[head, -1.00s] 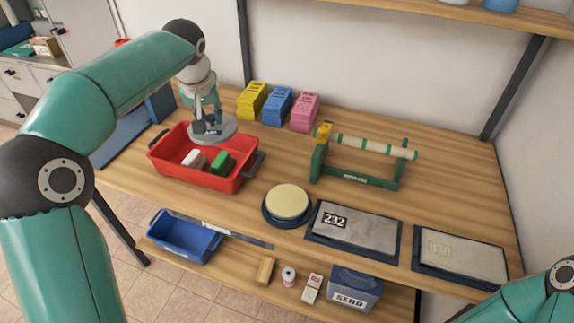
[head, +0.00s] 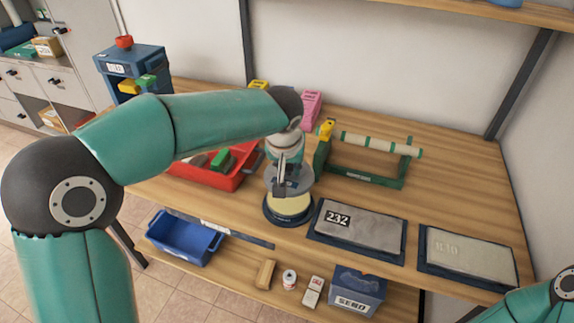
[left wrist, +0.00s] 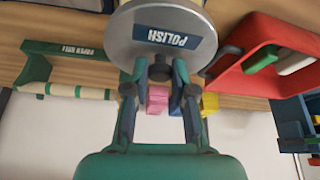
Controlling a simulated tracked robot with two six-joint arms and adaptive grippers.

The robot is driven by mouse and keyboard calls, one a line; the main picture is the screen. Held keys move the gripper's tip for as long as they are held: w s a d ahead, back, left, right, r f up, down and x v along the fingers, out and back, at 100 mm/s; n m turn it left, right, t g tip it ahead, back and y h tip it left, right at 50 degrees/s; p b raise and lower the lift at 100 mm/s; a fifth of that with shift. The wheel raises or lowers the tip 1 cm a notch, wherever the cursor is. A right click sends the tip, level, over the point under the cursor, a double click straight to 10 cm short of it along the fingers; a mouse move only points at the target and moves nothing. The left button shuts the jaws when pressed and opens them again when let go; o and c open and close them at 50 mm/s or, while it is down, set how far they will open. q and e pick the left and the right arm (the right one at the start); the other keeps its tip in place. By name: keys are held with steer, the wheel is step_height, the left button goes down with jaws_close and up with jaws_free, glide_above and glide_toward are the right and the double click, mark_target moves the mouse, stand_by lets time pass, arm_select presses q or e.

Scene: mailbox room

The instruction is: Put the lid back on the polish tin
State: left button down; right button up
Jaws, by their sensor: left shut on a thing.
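The polish tin (head: 288,212) is a round dark tin with cream polish inside, standing at the front of the bench. My left gripper (head: 282,186) is shut on the grey round lid (head: 299,178) and holds it above the tin, apart from it. In the left wrist view the lid (left wrist: 190,52) shows its POLISH label between my fingertips (left wrist: 160,72). The lid and gripper hide the tin's back part in the head view. The tin does not show in the left wrist view. My right gripper is not in view; only part of that arm shows.
A red tray (head: 190,176) with blocks stands left of the tin. A green paper roll holder (head: 360,178) stands behind right. The 232 plate (head: 365,238) lies close to the tin's right. A blue bin (head: 185,240) is on the lower shelf.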

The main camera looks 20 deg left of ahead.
mark_target(288, 178)
arm_select(q)
steer(key=shift+f+b, duration=1.6)
steer(key=shift+f, duration=0.75)
steer(key=shift+f+b, duration=0.8)
steer(key=shift+s+r+b, duration=0.1)
steer(key=shift+b, duration=0.2)
steer(key=shift+f+b, duration=0.2)
steer(key=shift+b, duration=0.25)
stand_by(0.5)
steer(key=shift+c, duration=2)
jaws_free()
steer(key=shift+r, duration=0.1)
